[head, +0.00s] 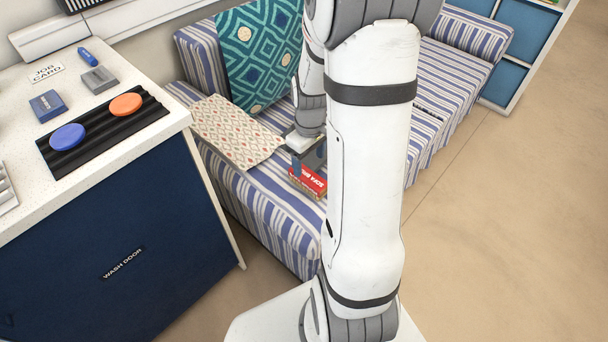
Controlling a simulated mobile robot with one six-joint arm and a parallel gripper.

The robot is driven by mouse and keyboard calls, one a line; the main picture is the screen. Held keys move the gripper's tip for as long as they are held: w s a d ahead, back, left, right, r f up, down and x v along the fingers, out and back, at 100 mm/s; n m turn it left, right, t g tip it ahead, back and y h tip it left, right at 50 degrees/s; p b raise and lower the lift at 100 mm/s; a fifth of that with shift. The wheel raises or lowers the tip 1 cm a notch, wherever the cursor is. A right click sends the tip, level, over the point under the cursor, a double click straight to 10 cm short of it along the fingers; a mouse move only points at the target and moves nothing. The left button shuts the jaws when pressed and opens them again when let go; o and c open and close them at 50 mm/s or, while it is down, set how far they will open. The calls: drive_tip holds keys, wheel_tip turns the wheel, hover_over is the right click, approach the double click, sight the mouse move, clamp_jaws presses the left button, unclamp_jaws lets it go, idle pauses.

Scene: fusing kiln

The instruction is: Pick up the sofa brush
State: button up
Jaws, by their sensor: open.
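The sofa brush (309,181) is a small red block with white lettering and a tan lower part. It lies on the blue-and-white striped sofa seat (270,205), near the front edge. My gripper (308,167) points down at the brush, with its jaws open. In this view the fingers overlap the brush's far part, and I cannot tell whether they touch it or are around it. My arm hides the seat just right of the brush.
A patterned cloth (235,130) lies on the seat left of the brush, and a teal cushion (252,55) leans behind. A white counter (25,90) with two discs on a black ribbed mat (150,108) stands left. Beige floor (500,240) is clear at right.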

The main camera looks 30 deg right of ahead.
sight(309, 175)
wheel_tip(309, 175, down, 9)
drive_tip(key=shift+w+r+b, duration=0.15)
drive_tip(key=shift+b, duration=0.8)
drive_tip(key=shift+c, duration=0.6)
drive_tip(key=c, duration=1.1)
drive_tip(key=shift+o, duration=0.2)
wheel_tip(309, 175, up, 10)
drive_tip(key=shift+r+p, duration=0.1)
drive_tip(key=shift+p, duration=1.05)
drive_tip(key=o, duration=0.6)
drive_tip(key=shift+c, duration=0.2)
drive_tip(key=c, duration=0.4)
drive_tip(key=shift+o, duration=0.2)
